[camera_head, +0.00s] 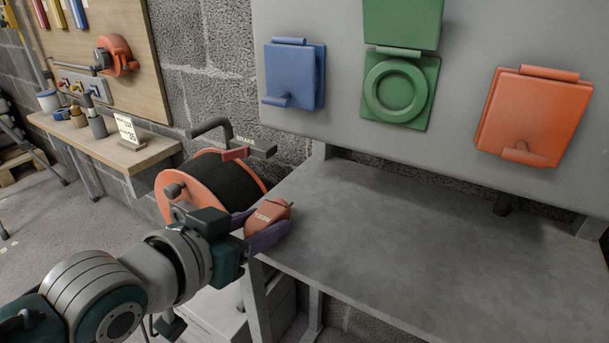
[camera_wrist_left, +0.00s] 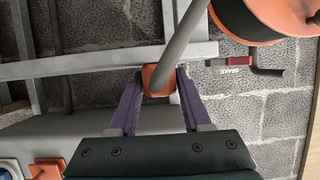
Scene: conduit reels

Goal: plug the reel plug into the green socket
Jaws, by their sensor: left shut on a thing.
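The reel plug (camera_head: 268,214) is orange with the word REEL on it. My left gripper (camera_head: 270,232) is shut on it with purple fingers, beside the left end of the grey bench. In the left wrist view the plug (camera_wrist_left: 155,80) sits between both fingers (camera_wrist_left: 157,88), with a thick grey cable running from it across the picture. The green socket (camera_head: 395,90) is on the grey panel, up and right of the plug and well apart from it. Its green lid (camera_head: 403,22) is raised, showing a round ring. My right gripper is not in view.
A blue socket cover (camera_head: 293,76) and an orange one (camera_head: 533,115) hang shut on either side. The cable reel (camera_head: 190,188) with its red brake lever (camera_head: 236,153) stands behind my left gripper. The grey bench top (camera_head: 430,240) is clear. A wooden side table (camera_head: 140,152) holds small items.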

